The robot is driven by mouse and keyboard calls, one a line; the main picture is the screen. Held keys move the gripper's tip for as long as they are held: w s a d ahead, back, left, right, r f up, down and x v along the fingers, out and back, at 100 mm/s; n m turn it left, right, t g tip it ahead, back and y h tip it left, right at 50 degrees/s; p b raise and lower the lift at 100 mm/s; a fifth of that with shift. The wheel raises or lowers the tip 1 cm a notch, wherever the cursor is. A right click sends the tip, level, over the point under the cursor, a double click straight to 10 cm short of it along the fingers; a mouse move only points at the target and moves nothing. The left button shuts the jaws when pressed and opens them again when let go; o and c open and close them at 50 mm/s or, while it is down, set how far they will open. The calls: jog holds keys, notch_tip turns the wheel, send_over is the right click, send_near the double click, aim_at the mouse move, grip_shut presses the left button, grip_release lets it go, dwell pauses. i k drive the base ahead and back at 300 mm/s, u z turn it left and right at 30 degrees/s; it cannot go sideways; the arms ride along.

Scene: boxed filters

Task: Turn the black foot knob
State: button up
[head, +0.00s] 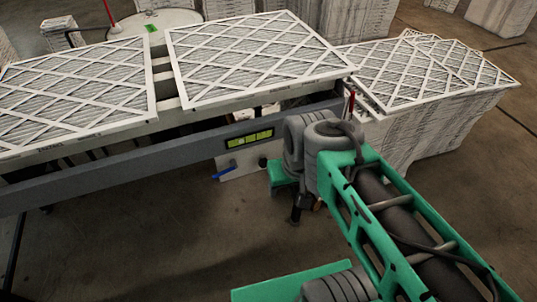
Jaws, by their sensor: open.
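A small dark round knob (262,162) shows on the pale control panel (240,163) below the conveyor, right of a blue lever (224,173). I cannot tell for sure whether it is the black foot knob; no other clear knob shows. My gripper (296,214) appears as a small dark shape below my green and grey wrist, low in front of the conveyor and to the right of the panel. It is open. Its fingertips are small and dark, and I see nothing clearly held between them. My arm hides what lies behind it.
The conveyor's grey side rail (120,172) runs across the left, with large white-framed filters (255,60) on top. A stack of filters (430,110) stands at the right. A red upright piece (350,103) is at the rail's end. The concrete floor in front is clear.

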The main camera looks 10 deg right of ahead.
aim_at(263, 162)
jog(key=u, duration=1.15)
jog(key=k, duration=0.55)
jog(key=u, duration=0.7)
